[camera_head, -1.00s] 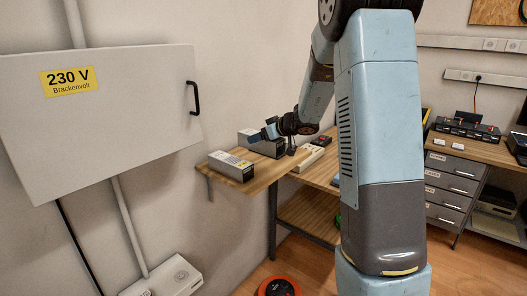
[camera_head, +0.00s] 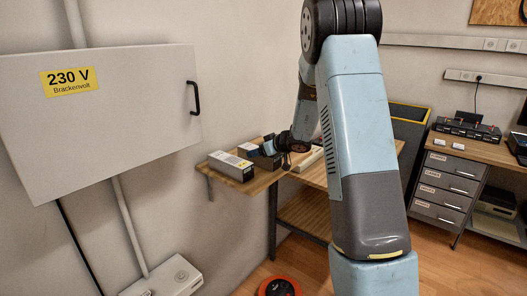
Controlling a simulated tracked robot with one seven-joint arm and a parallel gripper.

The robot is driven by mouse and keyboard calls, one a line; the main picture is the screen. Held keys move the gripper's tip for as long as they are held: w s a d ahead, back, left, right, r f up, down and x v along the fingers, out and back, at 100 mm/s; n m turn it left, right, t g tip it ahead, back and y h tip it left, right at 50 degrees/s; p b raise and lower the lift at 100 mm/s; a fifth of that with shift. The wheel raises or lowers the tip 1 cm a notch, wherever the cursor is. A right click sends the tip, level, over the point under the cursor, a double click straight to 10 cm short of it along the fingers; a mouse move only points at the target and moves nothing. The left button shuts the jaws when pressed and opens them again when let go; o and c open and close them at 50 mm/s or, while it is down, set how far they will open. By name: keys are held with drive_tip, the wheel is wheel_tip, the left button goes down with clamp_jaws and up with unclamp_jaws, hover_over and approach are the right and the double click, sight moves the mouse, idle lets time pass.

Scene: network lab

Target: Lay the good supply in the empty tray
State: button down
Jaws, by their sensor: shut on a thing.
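A grey, box-shaped supply (camera_head: 231,165) with a pale top, a small yellow label and a dark end lies at the left end of the wooden bench. Its print is too small to read. My gripper (camera_head: 268,148) is low over the bench behind and right of it. It is shut on a second boxy supply, whose pale end with a yellow mark (camera_head: 248,149) shows just left of the fingers. The gripper and wrist hide much of this supply, and I cannot tell if it touches the bench. I cannot make out the empty tray.
A pale strip-like object (camera_head: 306,159) lies on the wooden bench (camera_head: 262,184), right of the gripper. A wall cabinet (camera_head: 110,110) marked 230 V Brackenvolt hangs at left. A red and black round object (camera_head: 279,287) is on the floor. A drawer bench (camera_head: 446,190) stands right.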

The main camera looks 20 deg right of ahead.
drive_tip(key=shift+c, duration=0.6)
unclamp_jaws()
